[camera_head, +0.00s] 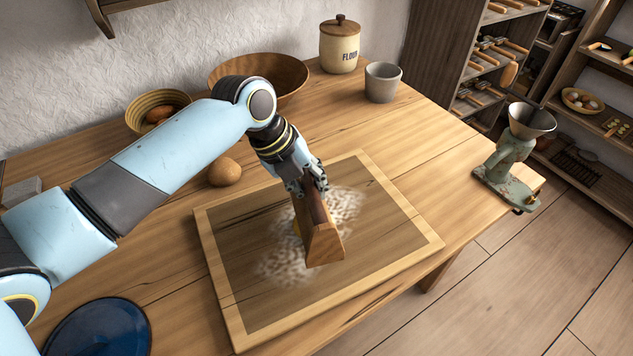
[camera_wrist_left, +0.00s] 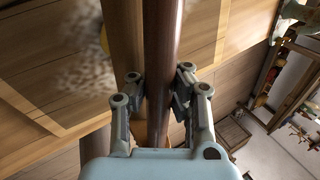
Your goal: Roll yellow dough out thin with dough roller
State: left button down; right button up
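The dough roller (camera_head: 323,243) is a wooden tool with a dark brown bar along its top, held over the floured board (camera_head: 225,310). My left gripper (camera_head: 308,186) is shut on the dark bar near its far end. In the left wrist view, the fingers of my left gripper (camera_wrist_left: 160,88) sit on both sides of the dark bar (camera_wrist_left: 162,40). Only a small edge of the yellow dough (camera_head: 296,228) shows beside the roller; the rest is hidden behind it. A yellow sliver of dough also shows in the left wrist view (camera_wrist_left: 103,38). I cannot tell whether roller and dough touch. My right gripper is out of view.
A round brown item (camera_head: 225,172) lies left of the board. Behind are a basket (camera_head: 140,108), a wooden bowl (camera_head: 290,70), a flour jar (camera_head: 339,50) and a grey cup (camera_head: 382,83). A blue plate (camera_head: 100,330) is front left. A green mill (camera_head: 508,160) stands at the right edge.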

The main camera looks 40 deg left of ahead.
pick_arm(q)
jog(key=shift+s+a, duration=0.3)
jog(key=shift+s, duration=0.05)
jog(key=shift+d+f, duration=0.1)
jog(key=shift+w+d, duration=1)
jog(key=shift+w, duration=0.25)
jog(key=shift+s, duration=0.15)
